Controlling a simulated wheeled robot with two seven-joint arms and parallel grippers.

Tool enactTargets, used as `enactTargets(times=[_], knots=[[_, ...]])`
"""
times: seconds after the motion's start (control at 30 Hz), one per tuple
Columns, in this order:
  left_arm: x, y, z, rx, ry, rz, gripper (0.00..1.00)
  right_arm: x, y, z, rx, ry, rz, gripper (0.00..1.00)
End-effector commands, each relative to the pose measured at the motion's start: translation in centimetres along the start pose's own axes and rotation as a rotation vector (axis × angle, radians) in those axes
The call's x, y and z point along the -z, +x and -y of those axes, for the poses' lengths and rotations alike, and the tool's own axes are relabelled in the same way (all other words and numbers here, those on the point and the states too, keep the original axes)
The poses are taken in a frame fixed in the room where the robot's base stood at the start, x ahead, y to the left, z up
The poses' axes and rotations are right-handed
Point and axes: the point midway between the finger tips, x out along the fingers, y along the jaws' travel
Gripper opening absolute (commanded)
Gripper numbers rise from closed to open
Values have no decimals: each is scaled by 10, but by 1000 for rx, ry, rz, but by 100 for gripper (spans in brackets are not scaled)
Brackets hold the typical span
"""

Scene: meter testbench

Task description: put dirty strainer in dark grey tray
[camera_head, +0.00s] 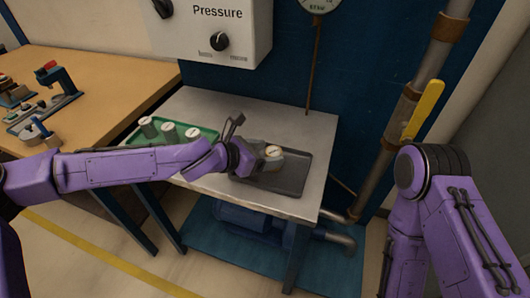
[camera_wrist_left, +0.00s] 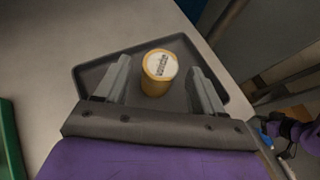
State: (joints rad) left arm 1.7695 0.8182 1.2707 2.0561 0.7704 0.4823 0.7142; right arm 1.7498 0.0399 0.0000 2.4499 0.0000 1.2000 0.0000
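The dirty strainer (camera_wrist_left: 160,70), a short yellow-brown cylinder with a pale, marked top, stands in the dark grey tray (camera_wrist_left: 92,76). In the head view, the strainer's pale top (camera_head: 273,151) shows beside my left gripper (camera_head: 262,150), over the dark grey tray (camera_head: 292,186). My left gripper (camera_wrist_left: 162,82) is open, with one finger on each side of the strainer and a gap to both. The strainer's lower part is partly hidden in the head view. My right arm is at the right of the head view; its gripper is out of the picture.
A green tray (camera_head: 212,134) with grey, white-topped cylinders stands left on the metal table (camera_head: 250,112). A wooden bench (camera_head: 95,75) with tools is farther left. A pressure box (camera_head: 215,30) hangs behind, and pipes with a yellow lever (camera_head: 428,108) rise at the right.

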Motion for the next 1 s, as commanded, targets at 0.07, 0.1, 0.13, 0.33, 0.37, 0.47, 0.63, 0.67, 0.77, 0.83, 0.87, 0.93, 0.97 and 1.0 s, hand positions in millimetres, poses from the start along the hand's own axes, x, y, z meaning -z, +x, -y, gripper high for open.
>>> enactTargets(times=[0.07,0.1,0.13,0.33,0.37,0.47,0.63,0.67,0.77,0.83,0.87,0.93,0.97,1.0], knots=[[0,0,0,0,0,0,69,0,0,0,0,0,0,43],[0,0,0,0,0,0,69,0,0,0,0,0,0,43],[-1,0,0,0,0,0,69,0,0,0,0,0,0,43],[-5,-24,-1,-2,1,2,69,2,-5,0,0,0,0,43],[-5,-31,-1,-3,1,3,69,3,-6,0,0,0,0,43],[-6,-59,-2,-3,-1,3,69,5,-12,-1,0,0,0,43],[-7,-100,-1,-2,-1,4,69,9,-22,-2,0,0,0,43],[-7,-105,-1,-2,-2,2,69,10,-24,-2,0,0,0,43],[-5,-117,-1,0,0,1,69,11,-27,-2,0,0,0,43],[-4,-121,0,1,-1,0,69,12,-28,-2,0,0,0,43],[-4,-122,0,1,0,0,69,12,-28,-2,0,0,0,43],[-3,-122,0,2,0,0,69,11,-27,-2,0,0,0,43],[-3,-122,0,2,0,0,69,11,-27,-2,0,0,0,43],[-3,-122,0,2,0,0,69,11,-27,-2,0,0,0,43]])
